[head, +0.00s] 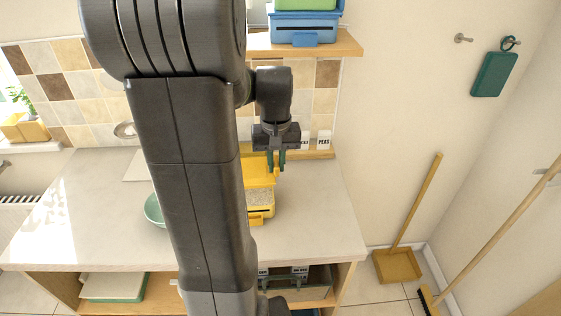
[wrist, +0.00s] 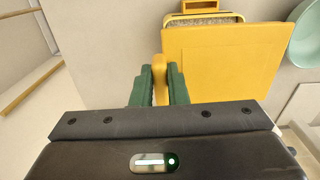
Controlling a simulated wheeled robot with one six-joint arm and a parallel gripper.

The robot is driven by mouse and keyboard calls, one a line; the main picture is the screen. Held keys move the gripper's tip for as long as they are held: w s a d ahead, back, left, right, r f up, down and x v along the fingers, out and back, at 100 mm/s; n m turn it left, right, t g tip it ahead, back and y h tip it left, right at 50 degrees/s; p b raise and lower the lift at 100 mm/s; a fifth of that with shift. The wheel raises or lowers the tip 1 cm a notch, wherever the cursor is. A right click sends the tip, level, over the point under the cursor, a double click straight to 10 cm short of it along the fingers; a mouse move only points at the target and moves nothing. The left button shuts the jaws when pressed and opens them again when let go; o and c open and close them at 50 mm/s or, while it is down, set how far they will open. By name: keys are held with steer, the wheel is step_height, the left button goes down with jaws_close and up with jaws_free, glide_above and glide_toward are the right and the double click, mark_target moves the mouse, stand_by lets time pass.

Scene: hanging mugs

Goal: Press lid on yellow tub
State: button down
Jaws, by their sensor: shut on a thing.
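The yellow tub (head: 261,214) stands on the counter, partly hidden behind my arm in the head view. Pale grainy contents show inside its rim. Its flat yellow lid (head: 259,170) stands raised at the tub's back side, leaving the contents uncovered. My gripper (head: 276,168) is above the counter at the lid's right edge. In the wrist view, its green fingers are shut on a rounded yellow tab (wrist: 160,78) beside the lid (wrist: 222,62). The tub (wrist: 199,7) shows only at the top edge there. Whether the lid is joined to the tub is hidden.
A green bowl (head: 155,210) sits left of the tub, partly behind my arm. A narrow ledge with white labelled containers (head: 324,140) runs along the back wall. A shelf (head: 340,42) with a blue box (head: 303,27) hangs above. The counter's right side is clear.

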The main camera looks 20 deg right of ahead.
steer(key=shift+d, duration=0.15)
steer(key=shift+f, duration=0.1)
step_height(320, 180, down, 7)
steer(key=b, duration=0.5)
stand_by(0.3)
steer(key=shift+f, duration=0.45)
stand_by(2.2)
steer(key=c, duration=1)
jaws_free()
steer(key=shift+c, duration=0.2)
step_height(320, 180, up, 14)
steer(key=shift+f, duration=0.1)
